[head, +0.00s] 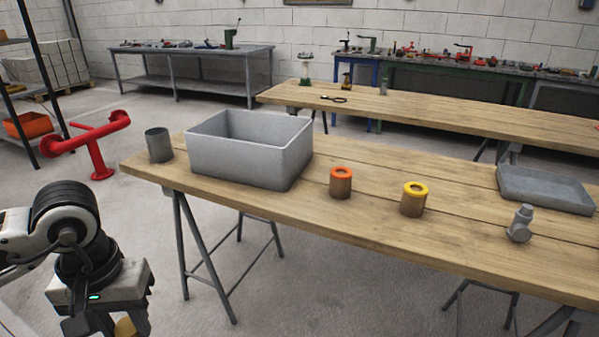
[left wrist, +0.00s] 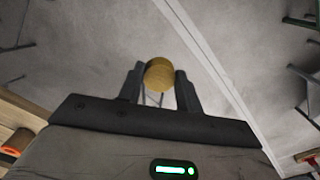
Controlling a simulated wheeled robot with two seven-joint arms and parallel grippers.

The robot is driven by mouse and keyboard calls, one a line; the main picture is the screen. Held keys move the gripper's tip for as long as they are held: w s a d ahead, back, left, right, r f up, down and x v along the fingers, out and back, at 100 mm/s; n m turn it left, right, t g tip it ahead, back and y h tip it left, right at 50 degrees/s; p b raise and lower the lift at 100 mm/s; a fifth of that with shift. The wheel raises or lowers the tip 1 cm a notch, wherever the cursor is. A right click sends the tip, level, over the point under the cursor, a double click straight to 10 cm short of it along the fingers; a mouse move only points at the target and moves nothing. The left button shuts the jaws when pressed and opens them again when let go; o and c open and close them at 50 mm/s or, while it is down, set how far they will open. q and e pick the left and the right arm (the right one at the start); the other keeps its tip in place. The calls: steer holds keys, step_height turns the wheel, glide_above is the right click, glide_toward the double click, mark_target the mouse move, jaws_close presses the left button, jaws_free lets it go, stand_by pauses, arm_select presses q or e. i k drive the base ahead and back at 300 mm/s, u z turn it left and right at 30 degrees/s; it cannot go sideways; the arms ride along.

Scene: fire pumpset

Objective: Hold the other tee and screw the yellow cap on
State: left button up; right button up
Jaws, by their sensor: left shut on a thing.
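My left gripper (left wrist: 159,82) is shut on the yellow cap (left wrist: 158,72), a round yellow-brown piece between its two dark fingers. In the head view the gripper is at the lower left, in front of the table, and part of the cap (head: 126,327) shows at the bottom edge. A grey metal tee (head: 521,224) stands on the table (head: 300,218) at the right, far from my left gripper, with nothing holding it. My right gripper is not in view.
On the table are a grey bin (head: 236,160), a dark grey cup (head: 159,145), an orange-ringed cylinder (head: 340,182), a yellow-ringed cylinder (head: 414,199) and a shallow grey tray (head: 545,190). The table front between the cylinders and tee is clear. A red pipe stand (head: 97,150) stands on the floor.

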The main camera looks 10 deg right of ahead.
mark_target(519, 230)
steer(key=z, duration=0.5)
steer(key=i, duration=1.2)
steer(key=z, duration=1.65)
steer(key=i, duration=0.35)
steer(key=z, duration=0.2)
